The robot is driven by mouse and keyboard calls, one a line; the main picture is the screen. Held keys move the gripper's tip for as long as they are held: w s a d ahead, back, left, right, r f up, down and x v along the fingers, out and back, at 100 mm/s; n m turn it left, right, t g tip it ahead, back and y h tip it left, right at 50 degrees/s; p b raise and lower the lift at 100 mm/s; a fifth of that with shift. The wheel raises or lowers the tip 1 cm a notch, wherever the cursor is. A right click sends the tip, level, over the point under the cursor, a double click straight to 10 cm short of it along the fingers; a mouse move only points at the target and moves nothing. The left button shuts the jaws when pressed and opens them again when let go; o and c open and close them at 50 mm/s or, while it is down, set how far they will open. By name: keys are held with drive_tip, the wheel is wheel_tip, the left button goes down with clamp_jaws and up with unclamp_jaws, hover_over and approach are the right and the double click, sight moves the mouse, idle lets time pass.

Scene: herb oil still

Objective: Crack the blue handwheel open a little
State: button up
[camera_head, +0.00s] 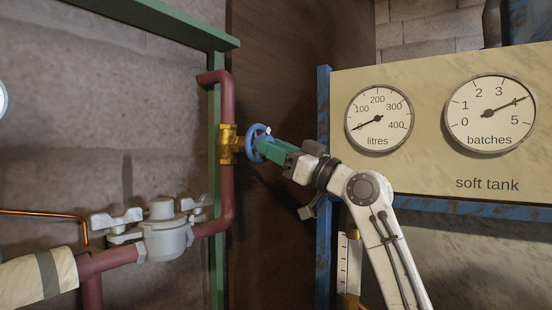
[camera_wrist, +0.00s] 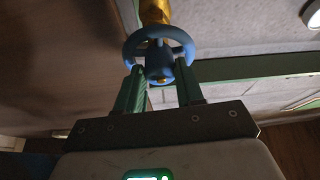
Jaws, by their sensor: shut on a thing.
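The blue handwheel (camera_head: 251,143) sits on a brass valve (camera_head: 227,145) on the upright dark red pipe (camera_head: 228,187). My gripper (camera_head: 262,146) reaches it from the right, its green fingers at the wheel. In the wrist view the blue handwheel (camera_wrist: 144,36) shows as a ring with a hub, and the brass body shows behind it. My gripper (camera_wrist: 161,76) has one green finger on each side of the hub, shut on the wheel. The exact contact of the fingertips is partly hidden by the rim.
A cream panel (camera_head: 463,128) marked "soft tank" stands to the right, with a litres gauge (camera_head: 379,120) and a batches gauge (camera_head: 490,112). A green post (camera_head: 216,262) runs beside the pipe. A grey fitting (camera_head: 166,232) with wing handles sits lower left.

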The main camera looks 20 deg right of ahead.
idle(0.3)
drive_tip(key=o, duration=1)
drive_tip(key=shift+o, duration=0.2)
wheel_tip(320, 180, up, 3)
drive_tip(key=shift+f, duration=0.1)
drive_tip(key=s+r, duration=1)
drive_tip(key=s, duration=0.4)
